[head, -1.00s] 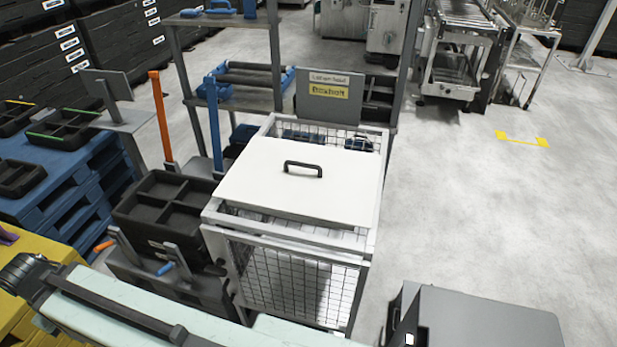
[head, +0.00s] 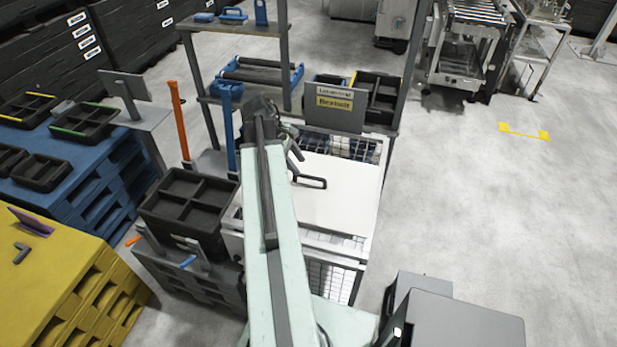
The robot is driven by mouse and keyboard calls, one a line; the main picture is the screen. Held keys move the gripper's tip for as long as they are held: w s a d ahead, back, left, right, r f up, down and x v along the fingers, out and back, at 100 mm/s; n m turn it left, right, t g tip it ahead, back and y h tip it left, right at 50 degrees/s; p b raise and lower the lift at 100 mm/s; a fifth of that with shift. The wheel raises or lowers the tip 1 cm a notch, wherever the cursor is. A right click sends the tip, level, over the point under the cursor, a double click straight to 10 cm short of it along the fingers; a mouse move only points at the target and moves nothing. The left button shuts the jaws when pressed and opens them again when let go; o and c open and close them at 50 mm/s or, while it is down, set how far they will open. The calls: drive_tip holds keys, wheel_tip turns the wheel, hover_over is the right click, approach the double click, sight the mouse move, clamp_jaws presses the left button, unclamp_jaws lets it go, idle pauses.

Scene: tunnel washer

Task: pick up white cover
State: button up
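The white cover (head: 338,200) is a flat panel with a dark handle (head: 311,182). It lies on top of a white wire-mesh cage (head: 331,282). My arm reaches out over the cage and hides the left part of the cover. My gripper (head: 294,151) is dark and sits at the far end of the arm, above the cover's back left area, beyond and to the left of the handle. It looks apart from the handle. Its fingers are small and partly hidden, so their opening is unclear.
A black divided crate (head: 190,203) stands left of the cage. A grey shelf with blue tools (head: 262,74) and a labelled sign (head: 335,106) stand behind it. Blue pallets (head: 90,200) and a yellow pallet (head: 62,275) are at left.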

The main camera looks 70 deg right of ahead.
sight(309, 176)
drive_tip(key=b+x, duration=0.2)
drive_tip(key=shift+s+d+f, duration=0.15)
drive_tip(key=shift+s+f, duration=0.05)
drive_tip(key=shift+s, duration=0.2)
drive_tip(key=b+x, duration=0.5)
drive_tip(key=shift+d+f+b, duration=0.25)
drive_tip(key=shift+f+b, duration=0.1)
drive_tip(key=shift+r, duration=0.2)
clamp_jaws()
idle(0.7)
